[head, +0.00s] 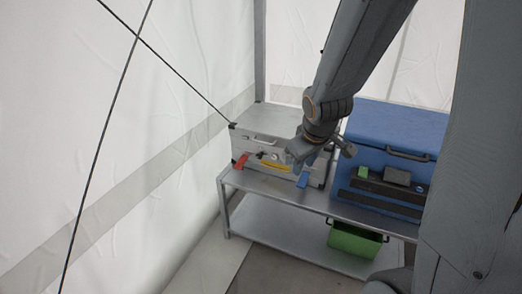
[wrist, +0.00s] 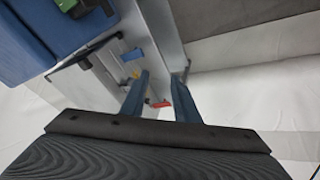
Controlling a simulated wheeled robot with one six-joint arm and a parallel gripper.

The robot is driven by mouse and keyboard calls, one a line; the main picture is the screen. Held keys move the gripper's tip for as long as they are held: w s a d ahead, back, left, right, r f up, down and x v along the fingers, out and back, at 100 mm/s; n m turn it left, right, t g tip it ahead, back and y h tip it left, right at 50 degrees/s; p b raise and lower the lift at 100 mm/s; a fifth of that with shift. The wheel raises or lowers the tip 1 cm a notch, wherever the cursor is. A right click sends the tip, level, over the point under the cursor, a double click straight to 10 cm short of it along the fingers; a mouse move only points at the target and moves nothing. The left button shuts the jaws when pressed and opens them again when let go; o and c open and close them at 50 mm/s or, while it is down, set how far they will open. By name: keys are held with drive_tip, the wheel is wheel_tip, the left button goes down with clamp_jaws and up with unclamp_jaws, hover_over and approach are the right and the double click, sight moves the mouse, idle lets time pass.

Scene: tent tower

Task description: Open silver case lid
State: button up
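The silver case (head: 250,143) stands on the metal bench, and its lid (head: 282,119) lies flat and looks closed. A red tab (head: 241,161) sits at the left of its front and a blue tab (head: 303,179) at the right, with a yellow strip (head: 278,166) between them. My gripper (head: 296,153) is in front of the case's right part and hides some of it. In the wrist view my gripper (wrist: 160,82) has its two fingers apart, with nothing seen held. The red tab (wrist: 157,104) shows between the fingers, and the blue tab (wrist: 132,54) lies beyond them.
A blue case (head: 395,130) with a dark handle stands right of the silver case. A green bin (head: 353,240) is on the lower shelf of the bench (head: 265,190). White tent walls (head: 100,130) with thin dark poles close off the left side.

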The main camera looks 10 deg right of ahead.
drive_tip(key=w+d+f+n+t+y+b, duration=0.1)
drive_tip(key=w+f+n+t+b, duration=0.25)
drive_tip(key=w, duration=0.55)
drive_tip(key=w+d+f+n+t+y+b, duration=0.15)
drive_tip(key=w+f+n+b, duration=0.3)
drive_tip(key=w, duration=0.55)
drive_tip(key=n+t+y+b, duration=0.4)
drive_tip(key=n+y+b, duration=0.3)
drive_tip(key=n+b, duration=0.25)
approach(264, 143)
drive_tip(key=f+x, duration=0.1)
drive_tip(key=x, duration=0.2)
drive_tip(key=shift+w+a+r+t+b, duration=0.1)
drive_tip(key=shift+w+a+t+b, duration=0.25)
drive_tip(key=shift+w, duration=0.2)
drive_tip(key=b+x, duration=0.1)
drive_tip(key=x, duration=0.5)
drive_tip(key=shift+w+a, duration=0.25)
drive_tip(key=shift+w, duration=0.05)
clamp_jaws()
